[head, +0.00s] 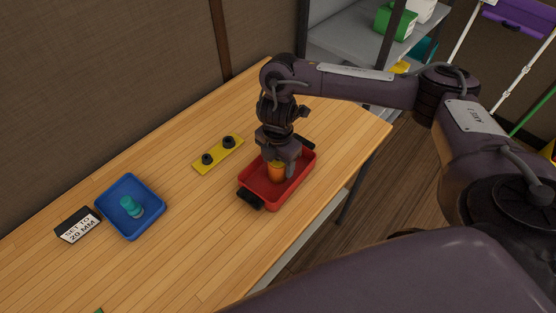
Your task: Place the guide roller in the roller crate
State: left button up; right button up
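An orange cylinder (276,173), which looks like the guide roller, is inside the red crate (273,204), a shallow box with black handles that looks like the roller crate. My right gripper (279,163) points down into the crate with its fingers at the orange roller and appears shut on it. The fingers hide the roller's upper part. I cannot tell whether its bottom touches the crate floor. My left gripper is not in view.
A blue tray (151,232) holding a teal stepped piece (131,206) stands at left, beside a sign (78,227) reading "SET TO 20 MM". A yellow plate (207,166) with two black knobs lies behind the crate. The wooden table (200,215) is clear between them.

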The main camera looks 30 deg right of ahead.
jog(key=shift+o, duration=0.9)
jog(key=shift+r, duration=0.3)
notch_tip(320, 180, up, 10)
jog(key=p, duration=0.2)
jog(key=shift+p, duration=0.4)
jog(key=shift+r, duration=0.85)
